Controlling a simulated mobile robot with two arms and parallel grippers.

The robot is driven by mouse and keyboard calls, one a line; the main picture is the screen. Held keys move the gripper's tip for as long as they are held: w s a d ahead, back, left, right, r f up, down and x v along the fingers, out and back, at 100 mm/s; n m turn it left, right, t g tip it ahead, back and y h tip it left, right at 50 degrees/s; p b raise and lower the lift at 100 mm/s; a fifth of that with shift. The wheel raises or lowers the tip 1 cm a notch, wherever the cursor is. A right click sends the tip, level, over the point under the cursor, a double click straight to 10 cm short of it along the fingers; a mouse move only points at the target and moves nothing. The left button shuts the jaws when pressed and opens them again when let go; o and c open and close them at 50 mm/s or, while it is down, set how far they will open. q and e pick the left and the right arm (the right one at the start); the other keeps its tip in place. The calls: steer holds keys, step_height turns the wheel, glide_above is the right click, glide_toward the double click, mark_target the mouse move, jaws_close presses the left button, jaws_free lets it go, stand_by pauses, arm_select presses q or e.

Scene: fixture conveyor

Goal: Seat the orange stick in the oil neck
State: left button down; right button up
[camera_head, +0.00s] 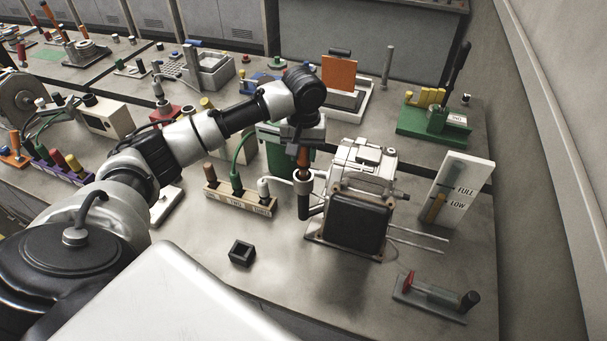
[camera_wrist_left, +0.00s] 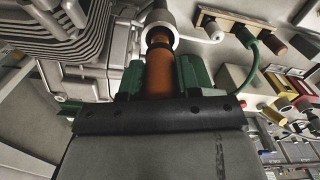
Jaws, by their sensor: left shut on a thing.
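The orange stick (camera_head: 303,157) is upright in my left gripper (camera_head: 303,148), whose arm comes in from the left. In the left wrist view the stick (camera_wrist_left: 158,76) lies between the green fingers of my left gripper (camera_wrist_left: 160,68), which are shut on it. The oil neck (camera_head: 304,187) is a pale ring with a dark tube on the left side of the engine (camera_head: 358,222). In the left wrist view the stick's far end meets the neck's ring (camera_wrist_left: 160,30). I cannot tell how deep it sits. My right gripper is not in view.
A wooden block with several coloured plugs (camera_head: 240,200) stands left of the neck. A small black square holder (camera_head: 242,252) is in front. A FULL/LOW gauge board (camera_head: 459,195) and a red-handled tool on a plate (camera_head: 430,295) are on the right.

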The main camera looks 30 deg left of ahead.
arm_select(q)
steer(key=shift+f, duration=0.45)
steer(key=shift+s+f, duration=0.15)
steer(key=shift+f, duration=0.25)
stand_by(0.7)
steer(key=c, duration=1.2)
jaws_free()
steer(key=o, duration=0.5)
steer(key=shift+r, duration=0.5)
steer(key=r+b, duration=0.1)
steer(key=r, duration=0.3)
steer(key=r+b, duration=0.1)
steer(key=r, duration=0.4)
steer(key=shift+w, duration=0.2)
steer(key=shift+r, duration=0.4)
